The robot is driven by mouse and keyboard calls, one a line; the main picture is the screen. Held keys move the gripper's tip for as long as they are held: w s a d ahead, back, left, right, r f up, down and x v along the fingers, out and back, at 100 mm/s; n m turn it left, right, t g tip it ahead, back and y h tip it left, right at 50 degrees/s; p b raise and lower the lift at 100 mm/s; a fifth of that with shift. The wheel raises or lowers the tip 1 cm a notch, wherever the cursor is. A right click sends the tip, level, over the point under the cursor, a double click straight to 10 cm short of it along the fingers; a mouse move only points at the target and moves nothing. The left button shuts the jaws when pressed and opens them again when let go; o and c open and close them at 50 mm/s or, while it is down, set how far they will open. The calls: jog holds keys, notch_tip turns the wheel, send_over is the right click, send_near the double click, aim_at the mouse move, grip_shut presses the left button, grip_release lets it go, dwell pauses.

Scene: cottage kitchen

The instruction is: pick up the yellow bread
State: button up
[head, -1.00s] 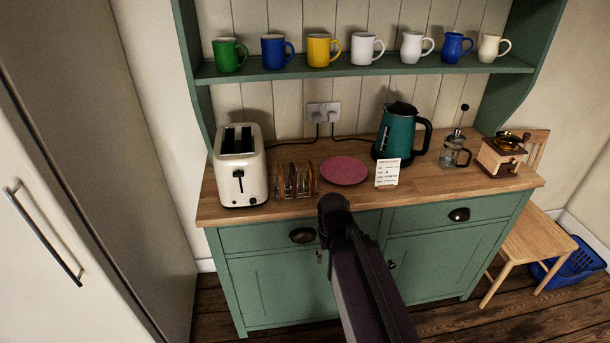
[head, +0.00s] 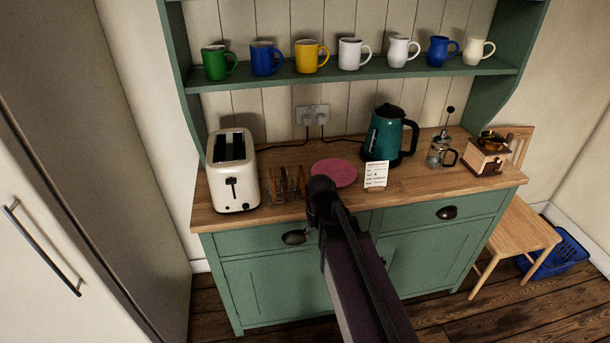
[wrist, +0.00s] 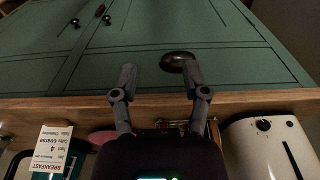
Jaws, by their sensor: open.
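I cannot make out a yellow bread in either view. A small rack with thin brownish upright pieces (head: 286,187) stands on the wooden counter, right of the toaster; whether they are bread slices I cannot tell. The rack is partly visible behind my gripper in the wrist view (wrist: 211,132). My gripper (wrist: 158,78) is open and empty, its two fingers apart in front of the green cabinet front. In the head view my arm reaches up to the counter's front edge, its end overlapping the lower edge of the pink plate (head: 334,170).
The cream toaster (head: 232,172) is left of the rack. A small breakfast card (head: 376,174), a teal kettle (head: 384,135), a glass press (head: 441,152) and a coffee grinder (head: 487,155) stand to the right. Several mugs line the shelf (head: 350,77) above.

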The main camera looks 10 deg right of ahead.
jog(key=w+r+t+p, duration=0.3)
jog(key=w+r+p, duration=1.1)
jog(key=w+r, duration=0.3)
jog(key=shift+w+d+r+t+p, duration=0.25)
jog(key=shift+w+d+t+p, duration=0.05)
jog(key=shift+w, duration=0.8)
jog(key=b, duration=0.8)
send_near(302, 171)
jog(key=x, duration=0.5)
jog(key=shift+w+d, duration=0.2)
jog(key=shift+w, duration=0.15)
jog(key=shift+r, duration=0.1)
jog(key=f+b, duration=0.3)
jog(key=shift+w+a+f+b, duration=0.2)
jog(key=shift+w+f+b, duration=0.1)
jog(key=shift+b+x, duration=0.75)
jog(key=shift+x, duration=0.1)
jog(key=shift+f, duration=0.2)
